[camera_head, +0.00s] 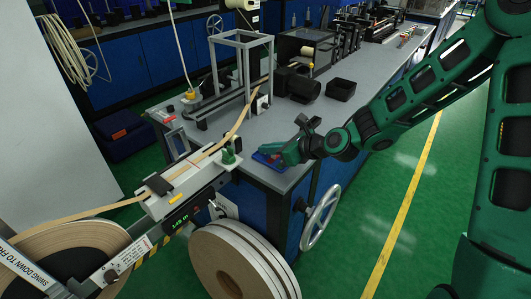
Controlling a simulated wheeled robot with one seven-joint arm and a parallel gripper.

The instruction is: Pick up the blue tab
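My green arm reaches in from the right, and my gripper (283,153) is low over the near corner of the grey bench. A small flat blue piece (263,160) lies on the bench there, right at the gripper's end, with a bit of red showing on it. I cannot tell whether this piece is the blue tab itself or a tray under it. The gripper covers part of it. The fingers are too small and hidden to show whether they are open, or whether they touch anything.
The grey bench (222,115) carries a metal frame, a dark cylinder (304,87) and an open black box (341,89). A tan tape (100,208) runs from a large reel across a guide. A handwheel (320,217) and upright discs stand at the bench front. Green floor right is clear.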

